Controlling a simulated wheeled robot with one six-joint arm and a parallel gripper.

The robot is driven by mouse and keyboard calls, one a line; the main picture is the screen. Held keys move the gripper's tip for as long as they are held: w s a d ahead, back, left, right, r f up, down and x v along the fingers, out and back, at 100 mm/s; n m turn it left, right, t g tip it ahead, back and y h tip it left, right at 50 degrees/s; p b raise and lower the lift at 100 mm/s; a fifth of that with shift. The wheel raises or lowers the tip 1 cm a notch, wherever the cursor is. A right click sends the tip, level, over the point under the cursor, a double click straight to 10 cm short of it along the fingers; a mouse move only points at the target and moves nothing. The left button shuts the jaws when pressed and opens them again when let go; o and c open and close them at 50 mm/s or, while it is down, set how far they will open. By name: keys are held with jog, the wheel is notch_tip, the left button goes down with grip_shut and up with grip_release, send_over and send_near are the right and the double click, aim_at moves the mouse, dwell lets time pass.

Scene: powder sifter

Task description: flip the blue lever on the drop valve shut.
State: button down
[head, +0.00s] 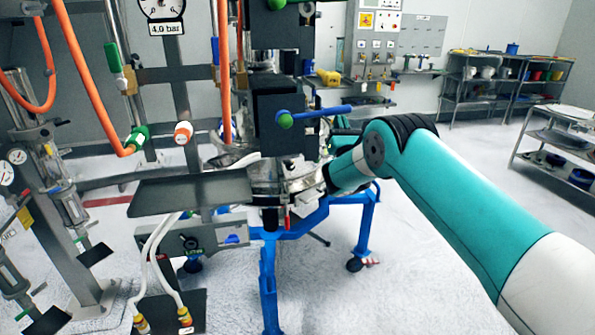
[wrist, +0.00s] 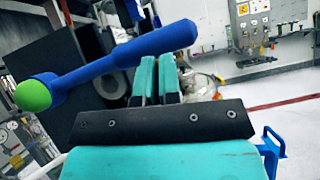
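The blue lever (head: 325,112) has a green hub cap and sits on the dark block of the drop valve (head: 283,140) in the head view. It points right, nearly level, with its free end slightly raised. In the wrist view the lever (wrist: 120,57) runs from the green cap at left up to its rounded end at right, across the picture just beyond and above my fingertips. My gripper (wrist: 159,62) has its two teal fingers close together, with nothing seen between them. Whether they touch the lever is unclear. In the head view my gripper is mostly hidden behind my wrist.
A flat grey tray-like plate (head: 190,193) juts left below the valve. A blue stand (head: 268,285) carries the assembly. Orange hoses (head: 88,75) and a pipe frame crowd the left. Open floor lies at right, with shelves (head: 505,80) far back.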

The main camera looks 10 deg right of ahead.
jog(key=shift+d+r+h, duration=0.15)
jog(key=shift+r+h, duration=0.15)
jog(key=shift+r, duration=0.2)
jog(key=s+f+b, duration=0.9)
jog(key=f+b, duration=0.1)
jog(key=b, duration=1.3)
jog(key=shift+d+f, duration=0.25)
jog(key=shift+d, duration=0.1)
jog(key=shift+r, duration=0.1)
